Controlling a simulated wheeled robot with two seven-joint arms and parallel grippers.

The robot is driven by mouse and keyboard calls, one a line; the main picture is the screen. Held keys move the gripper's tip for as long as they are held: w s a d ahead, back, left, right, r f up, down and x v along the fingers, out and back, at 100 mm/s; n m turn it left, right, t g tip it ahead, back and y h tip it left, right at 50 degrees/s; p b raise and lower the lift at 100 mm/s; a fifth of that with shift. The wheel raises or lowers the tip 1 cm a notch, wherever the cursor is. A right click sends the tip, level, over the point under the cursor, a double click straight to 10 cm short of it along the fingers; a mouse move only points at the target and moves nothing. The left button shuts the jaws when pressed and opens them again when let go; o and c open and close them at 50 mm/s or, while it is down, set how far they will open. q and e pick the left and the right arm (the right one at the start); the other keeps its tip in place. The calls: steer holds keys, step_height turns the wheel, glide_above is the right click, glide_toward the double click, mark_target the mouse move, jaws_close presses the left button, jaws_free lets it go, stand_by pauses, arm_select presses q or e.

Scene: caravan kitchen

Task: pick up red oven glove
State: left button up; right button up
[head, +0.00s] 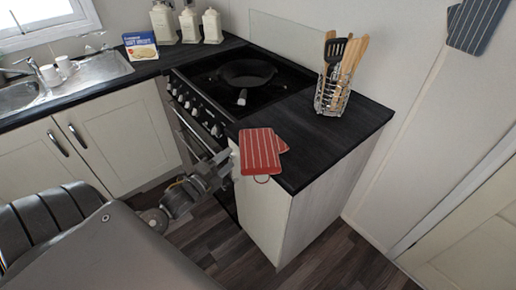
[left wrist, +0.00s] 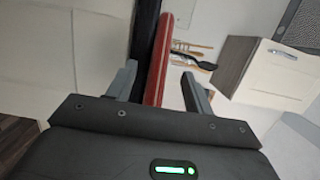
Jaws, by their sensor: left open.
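The red oven glove (head: 260,152), with pale stripes and a hanging loop, is at the front corner of the dark worktop beside the cooker. My left gripper (head: 226,163) reaches up from the lower left, close to the glove's left edge. In the left wrist view the glove (left wrist: 158,62) shows edge-on as a thin red strip between the two open fingers of my left gripper (left wrist: 159,75). Gaps show on both sides, so the jaws are not closed on it. My right gripper is not in view.
The dark worktop (head: 330,145) carries a wire utensil holder (head: 332,98) behind the glove. A black pan (head: 246,72) sits on the hob. The cooker front (head: 196,125) is close to my left gripper. A grey oven glove (head: 478,25) hangs on the right wall.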

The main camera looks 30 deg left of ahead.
mark_target(260, 148)
arm_select(q)
steer(key=w+p, duration=0.1)
steer(key=w, duration=0.2)
steer(key=w+d+p, duration=0.1)
steer(key=w, duration=0.1)
steer(key=shift+w+d, duration=0.1)
steer(key=shift+w, duration=0.3)
steer(key=shift+r, duration=0.1)
steer(key=c, duration=1.1)
